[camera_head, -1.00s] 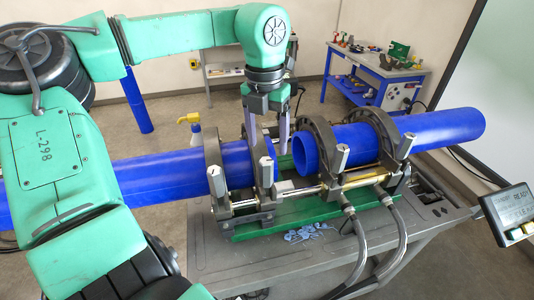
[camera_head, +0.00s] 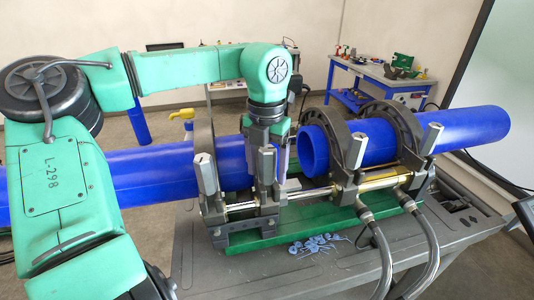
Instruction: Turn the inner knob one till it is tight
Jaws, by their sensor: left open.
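The fusion clamp frame holds two blue pipes. A blue pipe (camera_head: 130,176) runs in from the left, and another (camera_head: 440,130) from the right, with a gap between their ends. My left gripper (camera_head: 268,160) points down at the inner knob (camera_head: 267,168) of the left clamp pair, with its open fingers on either side of it. I cannot tell whether they touch the knob. The outer left knob (camera_head: 206,174) is upright and free. The right clamps carry an inner knob (camera_head: 349,174) and an outer knob (camera_head: 431,139). My right gripper is out of view.
The clamp stands on a green base (camera_head: 300,224) on a grey cart (camera_head: 330,262). Blue shavings (camera_head: 318,243) lie in front of it. Two grey hoses (camera_head: 378,240) hang at the right front. A blue workbench (camera_head: 380,78) stands behind.

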